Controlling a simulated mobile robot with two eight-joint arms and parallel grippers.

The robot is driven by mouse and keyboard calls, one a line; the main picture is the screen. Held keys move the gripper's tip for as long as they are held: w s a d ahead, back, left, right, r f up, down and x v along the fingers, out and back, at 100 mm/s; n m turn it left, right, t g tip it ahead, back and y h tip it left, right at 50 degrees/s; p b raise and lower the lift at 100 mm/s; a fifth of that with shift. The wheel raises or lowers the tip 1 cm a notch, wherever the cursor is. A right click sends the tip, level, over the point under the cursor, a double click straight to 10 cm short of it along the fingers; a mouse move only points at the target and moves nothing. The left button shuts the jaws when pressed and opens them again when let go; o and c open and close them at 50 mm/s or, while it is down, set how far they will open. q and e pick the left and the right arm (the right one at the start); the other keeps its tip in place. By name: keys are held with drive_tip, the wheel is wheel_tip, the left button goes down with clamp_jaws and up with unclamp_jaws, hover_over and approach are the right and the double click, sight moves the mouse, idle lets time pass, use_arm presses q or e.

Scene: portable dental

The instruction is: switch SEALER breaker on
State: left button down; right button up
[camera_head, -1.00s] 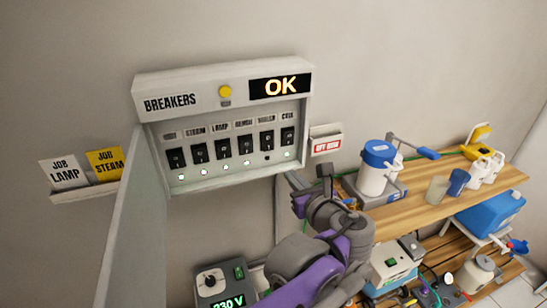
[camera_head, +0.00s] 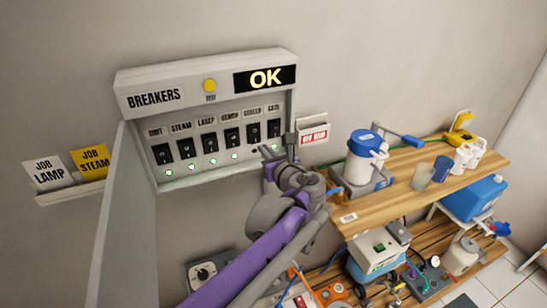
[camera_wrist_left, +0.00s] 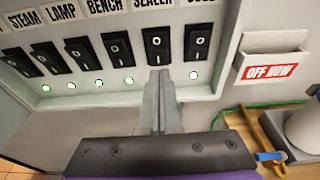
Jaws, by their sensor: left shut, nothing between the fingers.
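The breaker panel (camera_head: 133,80) hangs on the wall with a row of black rocker switches. The SEALER breaker (camera_head: 254,132) is the second from the right; it also shows in the left wrist view (camera_wrist_left: 157,44). My left gripper (camera_head: 269,153) is shut and empty, close below the SEALER switch. In the left wrist view its fingertips (camera_wrist_left: 160,76) point at the switch's lower end and cover the spot of its indicator light. I cannot tell whether they touch. The other breakers' lights in the wrist view are lit. My right gripper is not in view.
The COLD breaker (camera_wrist_left: 197,40) is close on the right of SEALER, BENCH (camera_wrist_left: 117,47) on the left. A pocket marked OFF NOW (camera_head: 314,137) is right of the panel. An open panel door (camera_head: 125,220) stands left. A wooden shelf (camera_head: 400,203) with containers is at right.

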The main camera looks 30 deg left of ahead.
sight(256, 142)
use_arm(q)
drive_tip(key=shift+x, duration=2)
drive_tip(key=shift+s, duration=0.1)
drive_tip(key=shift+f, duration=0.1)
drive_tip(key=shift+a+f+y, duration=0.15)
drive_tip(key=shift+f+y, duration=0.05)
drive_tip(key=shift+y, duration=0.1)
drive_tip(key=shift+w+r, duration=0.1)
drive_tip(key=shift+w, duration=0.1)
drive_tip(key=shift+s+r, duration=0.1)
